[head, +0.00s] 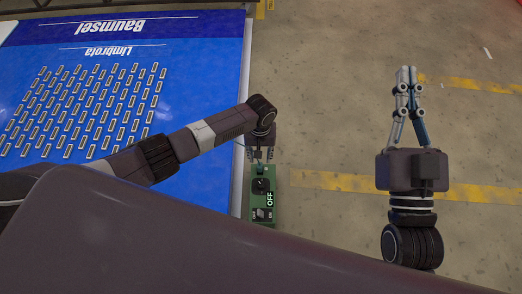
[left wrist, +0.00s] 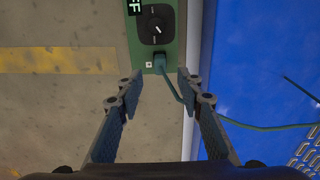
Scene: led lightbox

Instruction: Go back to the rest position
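The blue lightbox panel (head: 190,60) with white lettering and rows of small LED strips fills the left, edged by a white frame (head: 243,90). The teal cable (left wrist: 262,127) crosses the panel. Concrete floor (head: 330,110) with yellow lines is clear at the right.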

